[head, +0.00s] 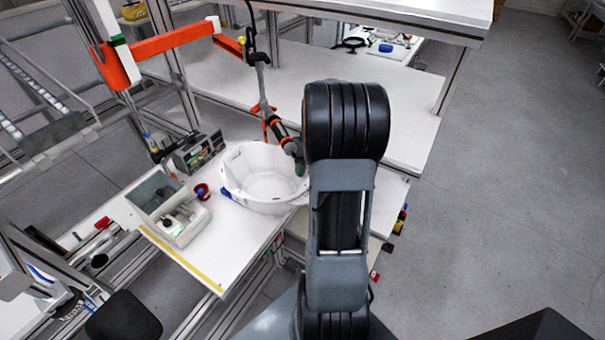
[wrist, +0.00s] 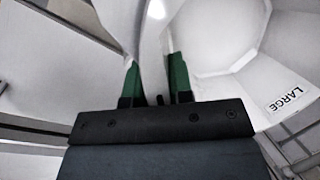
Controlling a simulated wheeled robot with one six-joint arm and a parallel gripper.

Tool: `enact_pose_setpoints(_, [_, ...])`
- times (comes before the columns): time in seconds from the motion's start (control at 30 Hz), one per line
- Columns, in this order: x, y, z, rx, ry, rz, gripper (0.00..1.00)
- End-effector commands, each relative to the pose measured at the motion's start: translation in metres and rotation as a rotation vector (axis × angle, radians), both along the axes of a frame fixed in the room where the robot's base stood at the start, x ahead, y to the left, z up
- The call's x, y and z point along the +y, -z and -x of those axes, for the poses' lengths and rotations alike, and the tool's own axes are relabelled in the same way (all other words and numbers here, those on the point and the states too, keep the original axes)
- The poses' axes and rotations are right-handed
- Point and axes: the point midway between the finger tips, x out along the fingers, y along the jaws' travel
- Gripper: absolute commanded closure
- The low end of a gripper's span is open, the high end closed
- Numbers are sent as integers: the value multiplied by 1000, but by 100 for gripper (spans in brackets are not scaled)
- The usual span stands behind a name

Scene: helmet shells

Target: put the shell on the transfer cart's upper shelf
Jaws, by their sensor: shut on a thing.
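The white shell (head: 262,178) is an open, faceted bowl at the right end of the white workbench in the head view. In the wrist view the shell (wrist: 215,38) fills the upper right, with the word LARGE on its side. My gripper (wrist: 154,62) has green fingers on either side of the shell's thin wall and is shut on it. In the head view my arm covers most of the gripper and the shell's right edge. Whether the shell touches the bench is unclear. I cannot tell which surface is the transfer cart's upper shelf.
An orange-banded power tool (head: 283,133) hangs close above the shell's right rim. White shelves (head: 405,130) lie behind my arm. Open grey floor (head: 500,200) is at the right.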

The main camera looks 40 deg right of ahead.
Motion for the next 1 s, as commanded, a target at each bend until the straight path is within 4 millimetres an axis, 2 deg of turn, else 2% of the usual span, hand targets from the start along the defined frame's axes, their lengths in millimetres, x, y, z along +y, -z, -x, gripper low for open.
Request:
enact_pose_setpoints(0.17, [2,2,-7,0,-1,0,100])
enact_pose_setpoints(0.4, [2,29,-6,1,0,-2,100])
enact_pose_setpoints(0.5, [2,34,-7,0,-1,0,100])
enact_pose_setpoints(0.93, [2,40,-6,-1,-1,0,100])
enact_pose_setpoints(0.97, [2,39,-6,0,-1,1,76])
enact_pose_setpoints(1.0, [2,39,-6,0,-1,1,72])
